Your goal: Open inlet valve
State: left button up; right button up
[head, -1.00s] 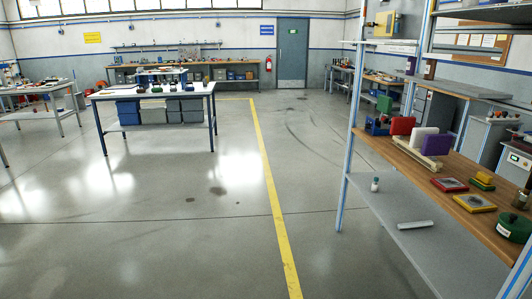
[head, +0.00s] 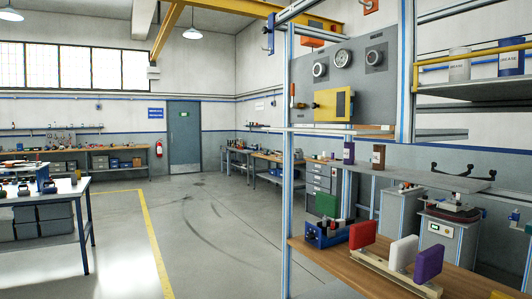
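A grey panel (head: 372,75) stands on the upper level of the blue-edged rack at right. It carries round dials (head: 343,59) and a yellow box (head: 332,105). A small red upright handle (head: 292,90) shows at the panel's left side, by the rack post. A blue fitting (head: 268,36) hangs higher up, left of the panel. I cannot tell which part, if any, is the inlet valve, or how it is set. Neither of my grippers is in view.
The rack's wooden shelf (head: 335,269) holds a blue vise-like item (head: 325,233) and red, white and purple blocks on a rail. A workbench (head: 84,190) stands at left. The floor (head: 205,240) between bench and rack is clear, with a yellow line.

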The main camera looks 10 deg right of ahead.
aim_at(293, 94)
jog(key=i+j+z, duration=0.95)
jog(key=i+j, duration=0.05)
jog(key=i, duration=0.1)
